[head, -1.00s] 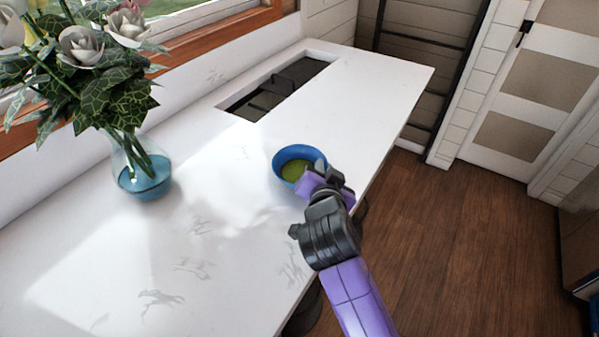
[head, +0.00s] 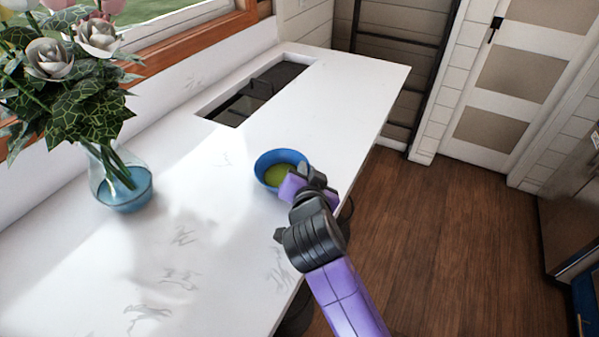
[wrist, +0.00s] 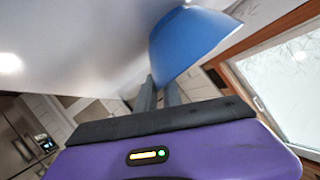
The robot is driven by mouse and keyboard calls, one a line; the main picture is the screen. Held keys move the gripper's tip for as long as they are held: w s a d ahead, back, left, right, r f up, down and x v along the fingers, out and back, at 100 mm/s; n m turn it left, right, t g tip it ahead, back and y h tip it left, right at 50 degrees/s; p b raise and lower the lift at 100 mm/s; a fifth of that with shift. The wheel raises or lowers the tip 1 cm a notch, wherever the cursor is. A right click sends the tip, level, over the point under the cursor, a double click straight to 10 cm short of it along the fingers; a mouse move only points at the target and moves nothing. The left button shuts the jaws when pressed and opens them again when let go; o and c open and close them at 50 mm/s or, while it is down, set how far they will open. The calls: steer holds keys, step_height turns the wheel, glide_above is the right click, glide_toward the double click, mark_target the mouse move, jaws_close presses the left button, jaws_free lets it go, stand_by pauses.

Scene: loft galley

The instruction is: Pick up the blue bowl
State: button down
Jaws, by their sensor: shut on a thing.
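The blue bowl (head: 266,162) is over the white counter (head: 200,215), near its right edge, in the head view. In the wrist view the outer wall of the bowl (wrist: 192,42) fills the top middle. The fingers of my gripper (wrist: 160,92) are shut on the bowl's edge there. I cannot tell whether the bowl's base touches the counter.
A glass vase (head: 122,190) with flowers and blue water stands on the counter at left. A dark sunken basin (head: 258,92) lies at the back under the window. Wooden floor (head: 450,240) is open at right, with a white panelled door (head: 510,75) beyond.

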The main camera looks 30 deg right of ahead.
step_height(320, 180, up, 20)
steer(key=b, duration=0.1)
steer(key=shift+b, duration=0.35)
steer(key=shift+a, duration=0.15)
stand_by(0.3)
